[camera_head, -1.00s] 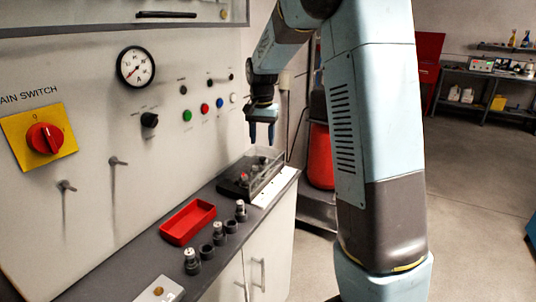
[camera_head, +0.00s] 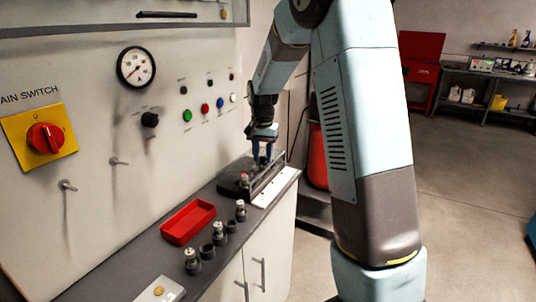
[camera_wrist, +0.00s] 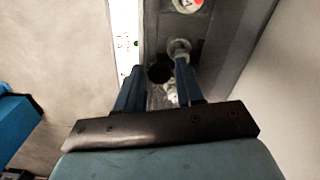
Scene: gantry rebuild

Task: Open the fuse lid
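The fuse box is a dark base (camera_head: 232,188) at the far end of the counter, with a clear lid (camera_head: 268,179) showing as a see-through panel along its right side. Whether the lid is shut or tilted is hard to tell. A red-topped fuse (camera_head: 244,178) stands in the box. My gripper (camera_head: 263,160) points down at the box's far part, its two fingers apart. In the wrist view my gripper (camera_wrist: 158,88) has a dark round socket (camera_wrist: 159,73) and a grey fuse (camera_wrist: 180,48) just beyond its fingers. Contact with the lid cannot be made out.
A red tray (camera_head: 188,222) and several grey fuses and holders stand nearer on the counter (camera_head: 140,258). A white strip (camera_head: 277,187) runs along the box's right side. The switch panel wall (camera_head: 90,120) rises on the left.

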